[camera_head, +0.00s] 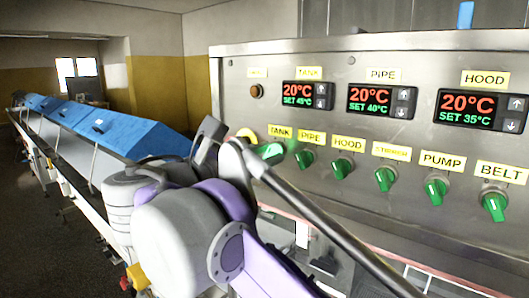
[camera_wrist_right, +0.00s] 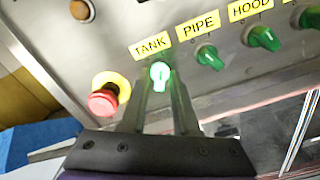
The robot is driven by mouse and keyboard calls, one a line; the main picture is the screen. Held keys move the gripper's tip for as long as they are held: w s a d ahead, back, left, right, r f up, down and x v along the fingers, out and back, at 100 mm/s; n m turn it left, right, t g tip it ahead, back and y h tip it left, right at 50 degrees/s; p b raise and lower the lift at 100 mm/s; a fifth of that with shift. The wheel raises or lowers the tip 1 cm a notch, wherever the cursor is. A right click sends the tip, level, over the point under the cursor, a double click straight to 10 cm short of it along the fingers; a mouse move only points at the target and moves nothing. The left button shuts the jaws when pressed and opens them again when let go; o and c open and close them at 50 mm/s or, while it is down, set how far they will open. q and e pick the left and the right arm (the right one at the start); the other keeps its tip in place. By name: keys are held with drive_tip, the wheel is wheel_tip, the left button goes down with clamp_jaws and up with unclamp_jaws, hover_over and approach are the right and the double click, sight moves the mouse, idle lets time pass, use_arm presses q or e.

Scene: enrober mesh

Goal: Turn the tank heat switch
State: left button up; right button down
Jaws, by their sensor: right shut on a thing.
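The TANK switch (camera_head: 271,151) is a green knob under the yellow TANK label, at the left end of the switch row on the steel panel. In the right wrist view the TANK switch (camera_wrist_right: 159,74) glows bright green. My right gripper (camera_wrist_right: 160,88) is shut on it, with one finger on each side of the knob. In the head view my right wrist and arm cover the lower left of the panel and hide most of the fingers. The TANK display (camera_head: 305,95) reads 20°C, set 45°C. My left gripper is not in view.
The PIPE switch (camera_wrist_right: 209,57) is close to the right of the fingers, with more green knobs beyond it. A red emergency button (camera_wrist_right: 103,100) on a yellow ring sits just left of the gripper. A conveyor with blue covers (camera_head: 122,133) runs along the left.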

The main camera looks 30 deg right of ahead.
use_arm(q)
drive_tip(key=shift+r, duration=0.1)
use_arm(e)
drive_tip(key=shift+r+m, duration=0.1)
drive_tip(key=shift+m, duration=0.3)
drive_tip(key=c, duration=0.9)
unclamp_jaws()
drive_tip(key=shift+a, duration=0.1)
drive_tip(key=shift+s+a, duration=0.1)
drive_tip(key=shift+a, duration=0.25)
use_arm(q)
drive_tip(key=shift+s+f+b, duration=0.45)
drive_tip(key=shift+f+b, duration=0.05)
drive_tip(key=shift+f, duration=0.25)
use_arm(e)
drive_tip(key=v, duration=1)
drive_tip(key=shift+d, duration=0.1)
